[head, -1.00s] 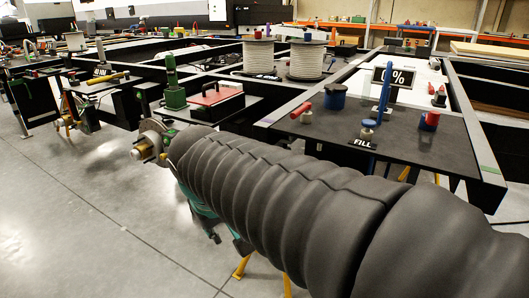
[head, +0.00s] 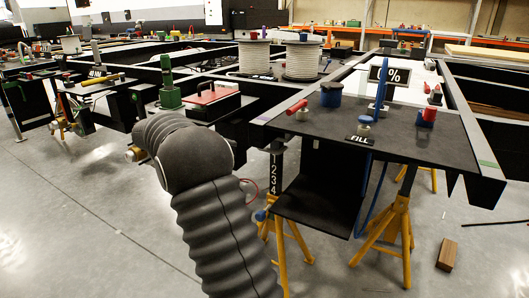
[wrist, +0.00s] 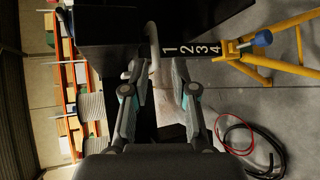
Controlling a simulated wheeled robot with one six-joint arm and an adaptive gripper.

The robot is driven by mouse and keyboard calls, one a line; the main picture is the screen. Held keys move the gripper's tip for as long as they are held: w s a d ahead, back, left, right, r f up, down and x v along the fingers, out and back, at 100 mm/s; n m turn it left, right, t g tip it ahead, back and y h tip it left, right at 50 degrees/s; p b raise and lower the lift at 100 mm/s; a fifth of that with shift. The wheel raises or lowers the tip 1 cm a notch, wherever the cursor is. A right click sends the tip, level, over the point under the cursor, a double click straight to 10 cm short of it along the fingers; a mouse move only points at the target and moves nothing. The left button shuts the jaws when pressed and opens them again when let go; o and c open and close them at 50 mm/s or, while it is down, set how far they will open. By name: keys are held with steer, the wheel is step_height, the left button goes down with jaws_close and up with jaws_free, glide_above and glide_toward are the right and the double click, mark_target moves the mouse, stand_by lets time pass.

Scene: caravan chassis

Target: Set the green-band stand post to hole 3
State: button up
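The numbered black post (wrist: 185,33) stands in a yellow stand (wrist: 275,65). It lies sideways in the wrist view, with white digits 1, 2, 3 and 4 in line, the 4 closest to the stand. A blue knob (wrist: 262,38) sits at the stand's top, just beyond the 4. In the head view the post (head: 275,170) is upright under the chassis table, with the blue knob (head: 260,215) below the 4. I cannot make out a green band. My gripper (wrist: 160,72) is open and empty, its fingers short of the post. In the head view my arm hides it.
A second yellow stand (head: 397,225) is to the right. A black panel box (head: 322,190) hangs beside the numbered post. A wooden block (head: 447,255) lies on the floor. A black hose and red cable (wrist: 268,145) lie on the floor in the wrist view.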

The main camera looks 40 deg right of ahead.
mark_target(267, 149)
steer(key=w+d+f+m+g+h, duration=0.1)
steer(key=w+d+f+g+h, duration=0.1)
steer(key=w, duration=0.2)
steer(key=x, duration=0.9)
steer(key=b+x, duration=0.1)
steer(key=x, duration=0.3)
steer(key=shift+s+f, duration=0.2)
steer(key=shift+f, duration=0.25)
jaws_close()
